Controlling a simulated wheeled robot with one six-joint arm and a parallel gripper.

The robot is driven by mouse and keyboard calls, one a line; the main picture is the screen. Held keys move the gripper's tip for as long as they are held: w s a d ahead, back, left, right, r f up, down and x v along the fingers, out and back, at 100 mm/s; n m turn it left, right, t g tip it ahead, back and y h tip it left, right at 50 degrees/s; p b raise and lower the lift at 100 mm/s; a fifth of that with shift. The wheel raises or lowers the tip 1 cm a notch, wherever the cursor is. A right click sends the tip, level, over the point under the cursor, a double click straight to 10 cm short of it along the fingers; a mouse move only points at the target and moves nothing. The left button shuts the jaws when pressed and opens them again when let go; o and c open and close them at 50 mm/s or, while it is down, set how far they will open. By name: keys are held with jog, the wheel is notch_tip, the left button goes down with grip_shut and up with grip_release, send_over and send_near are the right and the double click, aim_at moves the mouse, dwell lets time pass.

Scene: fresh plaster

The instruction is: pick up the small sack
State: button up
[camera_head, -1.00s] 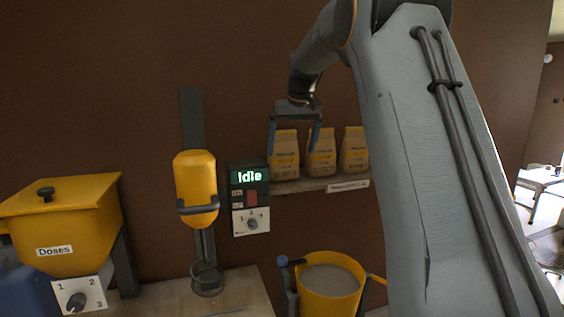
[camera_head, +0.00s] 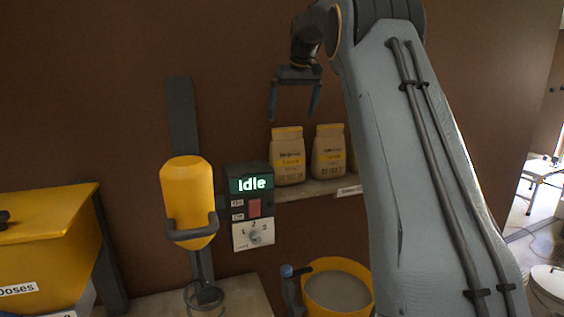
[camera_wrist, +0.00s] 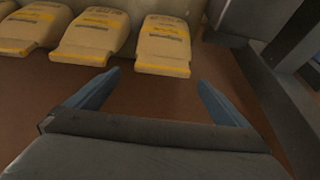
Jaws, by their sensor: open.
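Several small beige paper sacks with yellow bands stand upright in a row on a wall shelf. In the head view I see a left sack (camera_head: 288,160) and one beside it (camera_head: 329,155); my arm hides most of another at right. My gripper (camera_head: 294,115) is open and empty, appearing above the left sack with fingers pointing down. In the wrist view, the nearest sack (camera_wrist: 165,48) lies just beyond and between the open fingers (camera_wrist: 159,80), apart from them. Two more sacks (camera_wrist: 92,36) show to its left.
The shelf (camera_head: 312,188) has a labelled front edge. A control box (camera_head: 249,205) reading "Idle" hangs left of it, next to a yellow dispenser (camera_head: 187,195). A yellow bucket (camera_head: 360,268) stands below. A yellow hopper (camera_head: 45,245) is at far left.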

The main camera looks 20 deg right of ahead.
aim_at(288, 128)
jog(key=shift+a+p+x, duration=0.15)
jog(key=shift+p+x, duration=0.4)
jog(key=shift+x, duration=0.35)
jog(key=shift+a+p+x, duration=0.15)
jog(key=shift+p+x, duration=0.4)
jog(key=shift+x, duration=0.35)
jog(key=shift+p+x, duration=1.05)
jog(key=shift+x, duration=1)
jog(key=shift+w+r, duration=0.1)
jog(key=c, duration=1.6)
jog(key=shift+d+r, duration=0.1)
jog(key=c, duration=0.4)
jog(key=shift+r, duration=0.1)
